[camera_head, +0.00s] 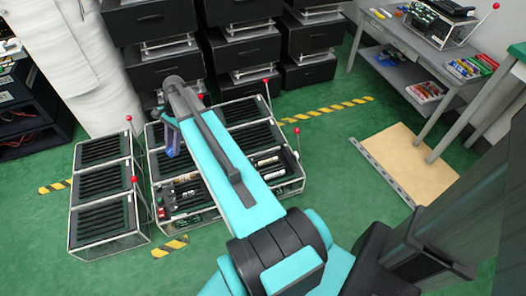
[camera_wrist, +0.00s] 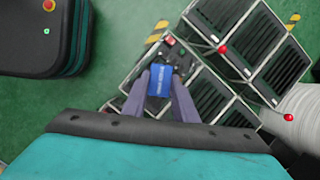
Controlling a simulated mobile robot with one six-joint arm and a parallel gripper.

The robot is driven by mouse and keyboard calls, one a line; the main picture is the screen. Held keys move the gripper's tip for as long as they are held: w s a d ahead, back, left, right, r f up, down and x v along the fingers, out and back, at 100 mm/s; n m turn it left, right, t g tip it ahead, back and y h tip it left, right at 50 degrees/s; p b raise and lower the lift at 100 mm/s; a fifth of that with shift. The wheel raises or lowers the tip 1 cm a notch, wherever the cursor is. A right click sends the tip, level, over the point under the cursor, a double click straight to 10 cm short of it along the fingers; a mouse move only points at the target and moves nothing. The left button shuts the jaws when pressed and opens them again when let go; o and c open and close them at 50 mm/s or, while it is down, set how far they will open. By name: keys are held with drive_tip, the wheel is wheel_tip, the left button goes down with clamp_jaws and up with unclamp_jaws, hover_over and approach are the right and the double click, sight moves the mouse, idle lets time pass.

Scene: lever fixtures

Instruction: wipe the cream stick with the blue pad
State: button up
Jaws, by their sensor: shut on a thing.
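My gripper (camera_wrist: 160,76) is shut on the blue pad (camera_wrist: 160,82), which sits between its two purple-grey fingers in the wrist view. In the head view the gripper (camera_head: 171,146) hangs over the left part of the larger rack, partly hidden by my teal arm, and the pad cannot be made out there. Small pale cylinders lie in the rack's open front compartments, one group right of my arm (camera_head: 266,161). I cannot tell which, if any, is the cream stick. In the wrist view an open compartment with dark and red parts lies just beyond the pad.
The larger slatted rack (camera_head: 289,186) and a narrower rack (camera_head: 110,239) stand on the green floor, with upright red-knobbed levers (camera_head: 297,131) at their edges. Black drawer units (camera_head: 245,55) stand behind. A grey table (camera_head: 401,47) is at upper right.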

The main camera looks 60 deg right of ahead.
drive_tip(key=s+d+f+m+t+h+b, duration=0.1)
drive_tip(key=s+d+f+m+b, duration=0.2)
drive_tip(key=s+d+f, duration=0.3)
drive_tip(key=s+d+f+m+t+h+b, duration=0.1)
drive_tip(key=s+d+f+m+b, duration=0.3)
drive_tip(key=d+f, duration=0.5)
drive_tip(key=s+d+f+m+t+b, duration=0.2)
drive_tip(key=s+d+f+m+b, duration=0.2)
drive_tip(key=d, duration=1.4)
drive_tip(key=s+f+m, duration=0.3)
drive_tip(key=s+f, duration=0.1)
drive_tip(key=s, duration=0.1)
drive_tip(key=shift+d+f+h, duration=0.15)
drive_tip(key=shift+f+h, duration=0.2)
drive_tip(key=shift+h, duration=0.05)
drive_tip(key=shift+s+f, duration=0.1)
